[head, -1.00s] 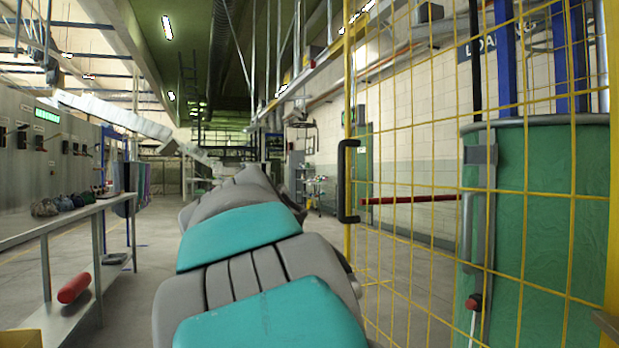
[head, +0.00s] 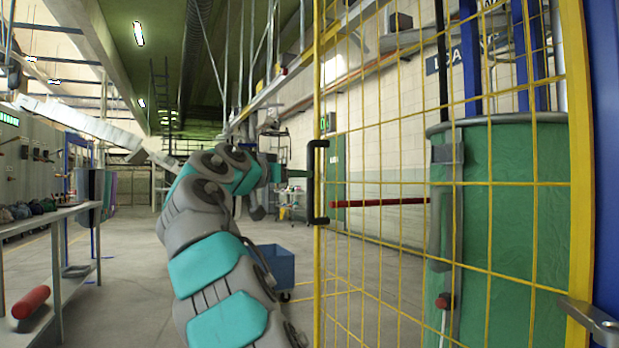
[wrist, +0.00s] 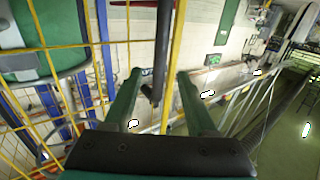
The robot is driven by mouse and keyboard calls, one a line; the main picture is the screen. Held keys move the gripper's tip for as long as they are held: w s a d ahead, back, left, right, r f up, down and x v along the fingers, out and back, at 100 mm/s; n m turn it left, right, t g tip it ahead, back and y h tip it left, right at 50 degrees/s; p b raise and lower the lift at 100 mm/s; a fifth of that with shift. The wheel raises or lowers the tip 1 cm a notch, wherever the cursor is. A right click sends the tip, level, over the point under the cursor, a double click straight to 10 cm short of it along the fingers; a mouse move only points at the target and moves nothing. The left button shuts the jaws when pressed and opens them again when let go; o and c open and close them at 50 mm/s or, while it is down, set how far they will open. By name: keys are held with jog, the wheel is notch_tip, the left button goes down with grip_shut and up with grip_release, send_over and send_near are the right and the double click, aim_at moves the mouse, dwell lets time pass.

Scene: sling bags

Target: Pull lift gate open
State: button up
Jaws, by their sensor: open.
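The lift gate is a yellow mesh panel in a yellow frame (head: 319,265), standing upright on the right of the head view. A black vertical bar handle (head: 311,182) is on its left post; it also shows in the wrist view (wrist: 163,45). My gripper (head: 297,180) is just left of the handle in the head view, small and partly hidden by my arm. In the wrist view my gripper (wrist: 158,74) is open with its two green fingers spread. The handle appears between the fingers there; I cannot tell whether it touches them.
Behind the mesh are a green padded drum (head: 500,230) and a red bar (head: 385,202). A blue cart (head: 272,268) stands behind my arm. A bench (head: 50,222) with a red roll (head: 30,302) is at left. The floor between is clear.

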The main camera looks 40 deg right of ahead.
jog(key=shift+p+x, duration=1.4)
jog(key=shift+x, duration=2.45)
grip_shut()
